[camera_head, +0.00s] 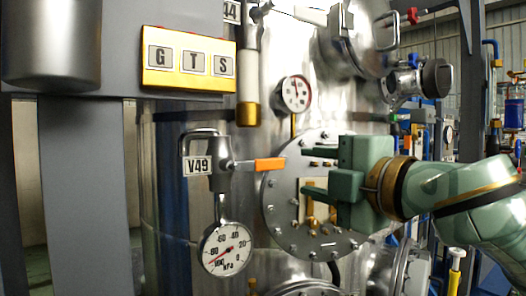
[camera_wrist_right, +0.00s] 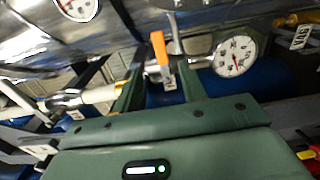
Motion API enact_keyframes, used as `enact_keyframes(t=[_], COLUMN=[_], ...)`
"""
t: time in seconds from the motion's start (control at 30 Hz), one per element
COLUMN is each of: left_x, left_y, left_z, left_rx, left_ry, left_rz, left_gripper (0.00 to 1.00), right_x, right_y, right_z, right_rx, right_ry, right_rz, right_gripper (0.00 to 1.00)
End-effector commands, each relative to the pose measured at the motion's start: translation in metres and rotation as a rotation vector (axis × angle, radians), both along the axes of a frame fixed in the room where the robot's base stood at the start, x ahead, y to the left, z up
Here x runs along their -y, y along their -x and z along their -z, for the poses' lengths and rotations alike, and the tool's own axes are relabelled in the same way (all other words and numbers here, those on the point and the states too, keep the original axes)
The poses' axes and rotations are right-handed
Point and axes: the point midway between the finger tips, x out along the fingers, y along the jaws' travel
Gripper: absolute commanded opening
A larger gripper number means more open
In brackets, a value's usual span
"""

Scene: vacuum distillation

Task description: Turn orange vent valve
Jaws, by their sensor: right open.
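The orange vent valve handle (camera_head: 270,164) sticks out level to the right from the grey valve body (camera_head: 220,172) tagged V49 (camera_head: 197,166). My right gripper (camera_head: 305,170) is just right of the handle, open and empty, with its fingers pointing left, one above and one below the handle's height. In the right wrist view the orange handle (camera_wrist_right: 159,47) shows between and a little beyond the two fingertips (camera_wrist_right: 160,75). I see no contact between fingers and handle. My left gripper is not in view.
A kPa dial gauge (camera_head: 227,248) hangs below the valve; it also shows in the right wrist view (camera_wrist_right: 235,55). A bolted round flange (camera_head: 285,215) lies behind my right gripper. A smaller gauge (camera_head: 293,93) and a yellow G-T-S panel (camera_head: 188,62) are above.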

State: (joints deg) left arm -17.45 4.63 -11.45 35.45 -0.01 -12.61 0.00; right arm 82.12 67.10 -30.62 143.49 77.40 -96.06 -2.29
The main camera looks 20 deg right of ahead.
Motion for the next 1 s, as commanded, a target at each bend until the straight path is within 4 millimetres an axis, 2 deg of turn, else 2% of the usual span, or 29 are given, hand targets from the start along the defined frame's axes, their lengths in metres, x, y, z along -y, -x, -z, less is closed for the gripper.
enact_keyframes(t=[0.03, 0.1, 0.43, 0.53, 0.7, 0.83, 1.0], left_x=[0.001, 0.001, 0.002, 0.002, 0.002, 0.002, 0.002], left_y=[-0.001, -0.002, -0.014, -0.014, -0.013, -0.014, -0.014], left_z=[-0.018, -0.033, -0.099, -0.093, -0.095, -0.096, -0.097], left_rx=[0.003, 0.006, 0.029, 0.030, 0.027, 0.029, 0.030], left_ry=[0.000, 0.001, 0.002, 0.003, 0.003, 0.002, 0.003], left_rz=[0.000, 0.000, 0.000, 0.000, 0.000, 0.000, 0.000], left_gripper=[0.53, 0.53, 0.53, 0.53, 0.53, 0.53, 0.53], right_x=[-0.002, -0.003, -0.007, -0.011, -0.016, -0.017, -0.018], right_y=[-0.013, -0.026, -0.049, -0.073, -0.107, -0.123, -0.130], right_z=[-0.008, -0.009, -0.009, -0.002, -0.001, -0.001, -0.001], right_rx=[-0.011, -0.007, -0.007, -0.002, -0.003, -0.002, 0.000], right_ry=[-0.005, -0.002, -0.002, -0.008, -0.004, -0.004, -0.003], right_rz=[-0.003, 0.002, 0.000, -0.002, -0.001, -0.001, -0.001], right_gripper=[0.42, 0.42, 0.42, 0.42, 0.42, 0.42, 0.42])
